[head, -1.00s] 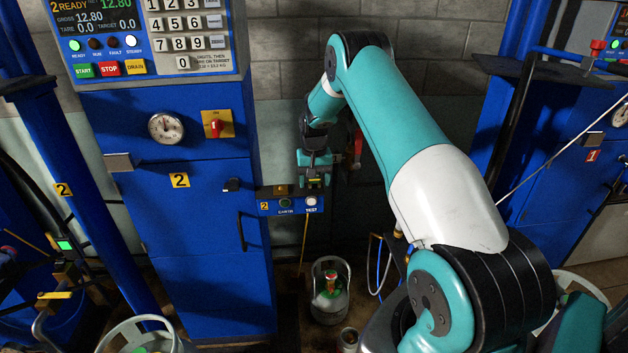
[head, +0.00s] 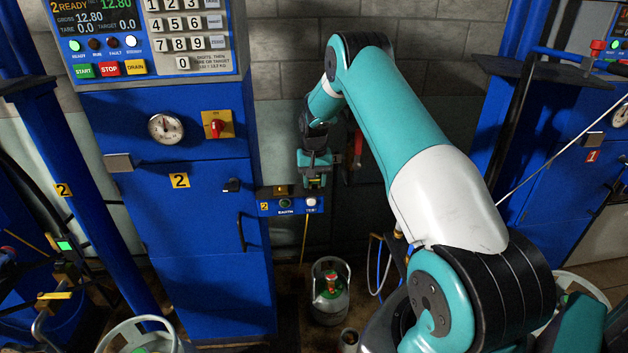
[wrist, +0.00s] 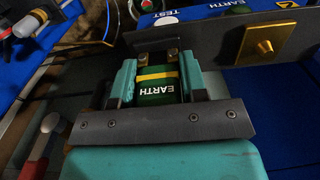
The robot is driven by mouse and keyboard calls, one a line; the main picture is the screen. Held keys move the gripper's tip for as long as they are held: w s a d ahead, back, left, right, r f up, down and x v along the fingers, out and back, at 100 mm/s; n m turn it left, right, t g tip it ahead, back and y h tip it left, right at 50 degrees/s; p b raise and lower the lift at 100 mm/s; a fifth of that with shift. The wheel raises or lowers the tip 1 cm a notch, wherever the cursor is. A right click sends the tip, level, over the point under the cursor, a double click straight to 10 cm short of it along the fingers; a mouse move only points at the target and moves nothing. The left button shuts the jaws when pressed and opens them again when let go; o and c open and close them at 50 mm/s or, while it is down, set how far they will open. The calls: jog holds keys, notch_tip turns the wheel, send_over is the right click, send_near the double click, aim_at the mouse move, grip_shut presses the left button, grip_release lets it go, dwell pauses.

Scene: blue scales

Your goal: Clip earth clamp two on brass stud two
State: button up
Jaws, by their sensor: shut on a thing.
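My gripper (wrist: 157,78) is shut on the green earth clamp (wrist: 158,88), which has a yellow band and the word EARTH. Two brownish jaw tips of the clamp show beyond my fingers. In the head view my gripper (head: 316,178) hangs just right of the small stud (head: 281,190) above the blue station 2 box (head: 278,207). The clamp's jaw opening is not clear there.
A blue cabinet (head: 205,220) with a 2 label stands left of my gripper. A red-handled part (wrist: 42,138) is at lower left in the wrist view. Hoses (wrist: 100,25) run at upper left. A grey cylinder (head: 330,300) stands on the floor below.

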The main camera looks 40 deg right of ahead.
jog(key=shift+r+p, duration=1.75)
jog(key=shift+r, duration=1.3)
jog(key=s+a+f+n+b, duration=0.1)
jog(key=s+a+f, duration=0.3)
jog(key=a, duration=0.4)
jog(key=s+a+f+n+b, duration=0.1)
jog(key=s+a+f+n, duration=0.2)
jog(key=s+a, duration=0.3)
jog(key=s+a+f+n+b, duration=0.2)
jog(key=s+a+f+n, duration=0.1)
jog(key=a, duration=0.8)
jog(key=shift+s+f, duration=0.8)
jog(key=shift+s, duration=0.15)
jog(key=shift+a, duration=0.1)
